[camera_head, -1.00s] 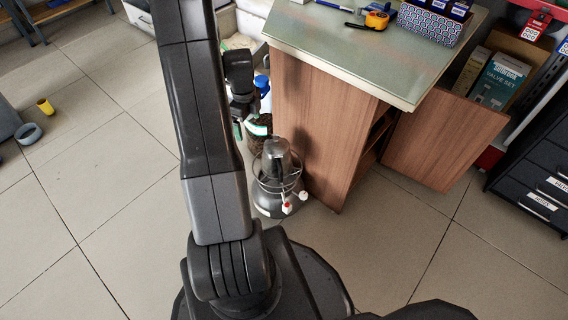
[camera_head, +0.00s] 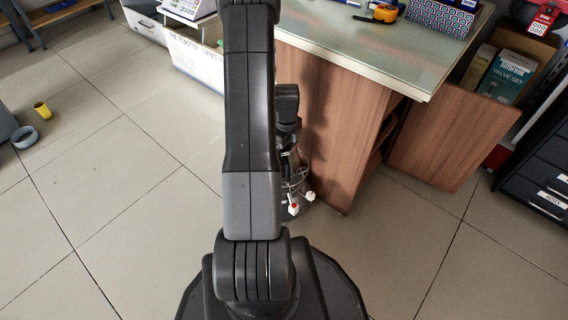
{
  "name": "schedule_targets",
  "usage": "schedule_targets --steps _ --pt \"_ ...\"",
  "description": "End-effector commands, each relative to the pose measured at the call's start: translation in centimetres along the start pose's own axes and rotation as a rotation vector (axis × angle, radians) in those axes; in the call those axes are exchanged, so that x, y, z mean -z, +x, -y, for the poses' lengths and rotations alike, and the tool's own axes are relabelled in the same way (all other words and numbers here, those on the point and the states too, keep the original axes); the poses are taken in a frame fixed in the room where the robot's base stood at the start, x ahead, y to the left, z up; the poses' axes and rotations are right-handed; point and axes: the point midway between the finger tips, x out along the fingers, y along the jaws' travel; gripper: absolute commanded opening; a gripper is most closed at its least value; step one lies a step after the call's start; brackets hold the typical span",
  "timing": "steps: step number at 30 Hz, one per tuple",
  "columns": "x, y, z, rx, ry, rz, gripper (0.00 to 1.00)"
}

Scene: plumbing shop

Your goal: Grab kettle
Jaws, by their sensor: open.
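The kettle (camera_head: 293,162) is a dark grey shape low beside the wooden counter. Only a narrow strip of it shows to the right of my arm; the rest is hidden. It appears to sit on a small burner with a wire guard (camera_head: 296,186) and red-and-white knobs, on the floor. My gripper (camera_head: 288,130) is at the far end of my arm, above the kettle in the picture. My arm hides most of it, and its fingertips are not clearly seen. It is open, and I see nothing held. I cannot tell its distance from the kettle.
The wooden counter (camera_head: 325,125) stands close to the kettle's right, with a glass-like top overhanging. A white box (camera_head: 195,58) stands at the back left. A yellow cup (camera_head: 42,109) and a grey ring (camera_head: 25,137) lie far left.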

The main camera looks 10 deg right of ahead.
Motion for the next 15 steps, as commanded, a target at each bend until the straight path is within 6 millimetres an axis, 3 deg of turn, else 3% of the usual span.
schedule_targets --steps 6,15 --pt "-0.02 0.04 0.04 0.001 0.0 0.001 1.0" --pt "-0.02 0.03 0.04 0.001 0.0 0.001 0.41"
